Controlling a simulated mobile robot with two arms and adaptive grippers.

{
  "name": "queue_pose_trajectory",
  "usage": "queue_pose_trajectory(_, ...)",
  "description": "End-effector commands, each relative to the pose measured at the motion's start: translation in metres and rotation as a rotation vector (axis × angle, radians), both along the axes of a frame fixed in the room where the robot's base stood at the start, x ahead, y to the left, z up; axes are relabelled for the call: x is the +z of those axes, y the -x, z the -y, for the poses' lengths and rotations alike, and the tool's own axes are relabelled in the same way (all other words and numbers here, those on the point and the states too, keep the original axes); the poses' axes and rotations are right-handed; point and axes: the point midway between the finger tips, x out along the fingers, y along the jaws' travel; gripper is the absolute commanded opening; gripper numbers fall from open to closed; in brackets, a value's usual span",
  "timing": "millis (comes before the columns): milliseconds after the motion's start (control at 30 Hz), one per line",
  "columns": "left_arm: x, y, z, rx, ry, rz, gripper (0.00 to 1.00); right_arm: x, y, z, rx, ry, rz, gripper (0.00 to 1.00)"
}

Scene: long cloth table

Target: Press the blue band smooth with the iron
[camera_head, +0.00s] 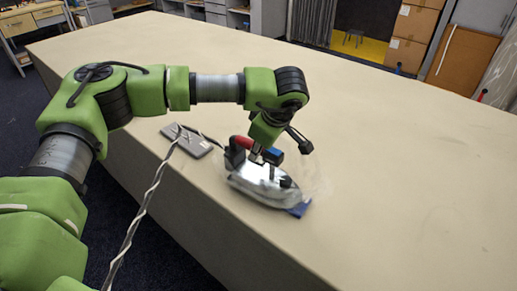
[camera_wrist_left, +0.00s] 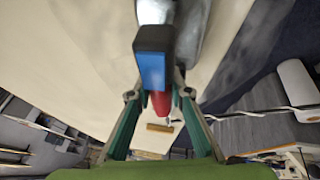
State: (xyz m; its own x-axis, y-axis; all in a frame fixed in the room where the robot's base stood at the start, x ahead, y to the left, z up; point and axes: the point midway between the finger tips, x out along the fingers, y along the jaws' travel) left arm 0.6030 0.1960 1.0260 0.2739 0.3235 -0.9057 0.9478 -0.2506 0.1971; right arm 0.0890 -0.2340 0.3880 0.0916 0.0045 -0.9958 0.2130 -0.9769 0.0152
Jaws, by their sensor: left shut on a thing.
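A silver iron (camera_head: 262,187) stands on the cloth table near its front edge; its handle shows red and dark parts. My left gripper (camera_head: 262,153) is above the iron, shut on its handle. In the left wrist view, the gripper (camera_wrist_left: 157,92) has its green fingers on either side of the red and blue handle (camera_wrist_left: 152,70), with the iron's metal body (camera_wrist_left: 185,28) beyond. A short piece of the blue band (camera_head: 299,209) shows at the iron's lower right end; the rest is hidden under the iron. My right gripper is not seen.
A flat grey rest (camera_head: 187,141) lies left of the iron. A pale twisted cord (camera_head: 146,205) runs down over the table's front edge. Faint white haze hangs beside the iron. The cloth table (camera_head: 420,170) is bare to the right and behind.

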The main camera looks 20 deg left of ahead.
Motion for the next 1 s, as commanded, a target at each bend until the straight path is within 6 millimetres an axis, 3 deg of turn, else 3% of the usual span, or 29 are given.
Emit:
queue_pose_trajectory(467,-0.002,0.002,0.001,-0.003,0.000,-0.009,0.00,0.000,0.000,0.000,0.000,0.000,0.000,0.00)
queue_pose_trajectory(1000,0.042,0.000,0.001,0.000,0.002,0.002,0.00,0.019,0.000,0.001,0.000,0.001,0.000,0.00)
